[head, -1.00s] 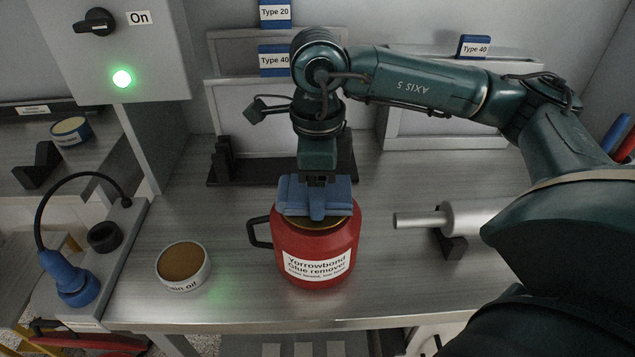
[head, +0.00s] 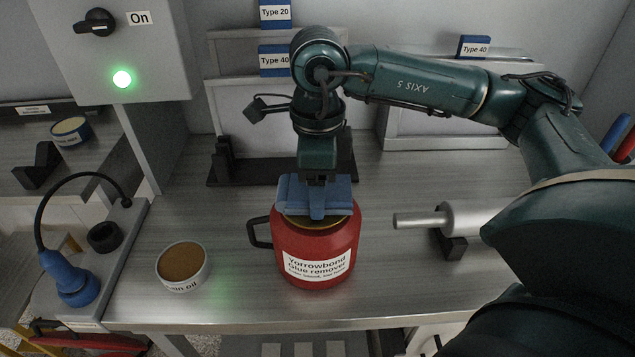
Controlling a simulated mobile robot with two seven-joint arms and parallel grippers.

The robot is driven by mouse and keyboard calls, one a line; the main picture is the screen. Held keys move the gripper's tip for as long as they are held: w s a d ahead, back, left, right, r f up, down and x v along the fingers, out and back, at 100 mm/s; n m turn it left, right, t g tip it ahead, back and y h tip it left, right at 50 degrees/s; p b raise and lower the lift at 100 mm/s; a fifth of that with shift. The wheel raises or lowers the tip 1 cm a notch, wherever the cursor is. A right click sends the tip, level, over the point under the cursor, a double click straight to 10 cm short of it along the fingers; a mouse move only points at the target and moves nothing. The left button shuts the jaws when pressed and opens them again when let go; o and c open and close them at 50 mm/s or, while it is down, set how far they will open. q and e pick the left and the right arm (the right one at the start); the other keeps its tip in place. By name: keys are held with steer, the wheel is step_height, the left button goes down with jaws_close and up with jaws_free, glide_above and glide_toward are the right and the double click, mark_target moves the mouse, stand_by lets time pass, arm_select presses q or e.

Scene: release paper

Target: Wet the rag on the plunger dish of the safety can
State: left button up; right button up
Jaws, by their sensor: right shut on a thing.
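The red safety can (head: 322,250), labelled "Yorrowbond Glue remover", stands upright on the metal bench with its black handle to the left. A brass-coloured rim (head: 345,218) shows at its top; the rest of the plunger dish is hidden. The blue rag (head: 316,196) is folded and sits right over the can's top. My right gripper (head: 317,178) points straight down above the can, shut on the rag. Its fingertips are hidden by the rag. I cannot tell how hard the rag presses on the dish or whether it is wet. My left gripper is not in view.
A round tin (head: 183,266) with a brown top stands left of the can. A metal roller (head: 450,219) on a black stand lies to the right. A blue corded tool (head: 75,283) is at far left. Framed panels (head: 265,130) stand behind. The bench front between tin and can is clear.

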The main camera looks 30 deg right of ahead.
step_height(320, 180, up, 2)
steer(key=shift+r+p, duration=0.15)
steer(key=shift+p, duration=0.45)
steer(key=shift+r+p, duration=1.25)
steer(key=shift+r, duration=0.95)
